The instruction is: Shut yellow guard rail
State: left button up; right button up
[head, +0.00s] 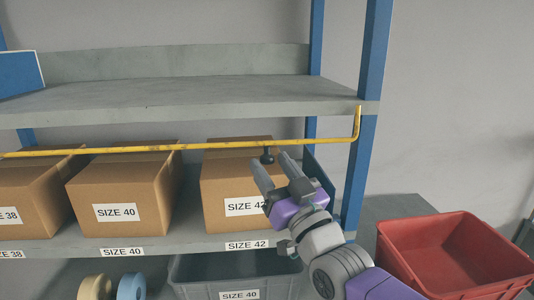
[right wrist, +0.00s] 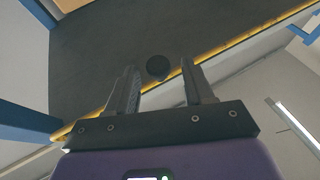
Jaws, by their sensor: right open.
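The yellow guard rail (head: 190,146) runs across the front of the shelf bay, in front of the upper part of the boxes. Its right end bends up to the edge of the upper shelf near the blue post. Contact cannot be told. My left gripper is out of view.
Cardboard boxes marked SIZE 38 (head: 30,205), SIZE 40 (head: 115,190) and SIZE 42 (head: 225,185) stand on the lower shelf. The upper shelf (head: 190,95) is mostly bare. A grey bin (head: 195,270) is below; a red crate (head: 455,255) stands at right.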

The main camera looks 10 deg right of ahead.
jog(key=shift+p+x, duration=0.4)
jog(key=shift+x, duration=1)
jog(key=shift+f, duration=0.1)
grip_shut()
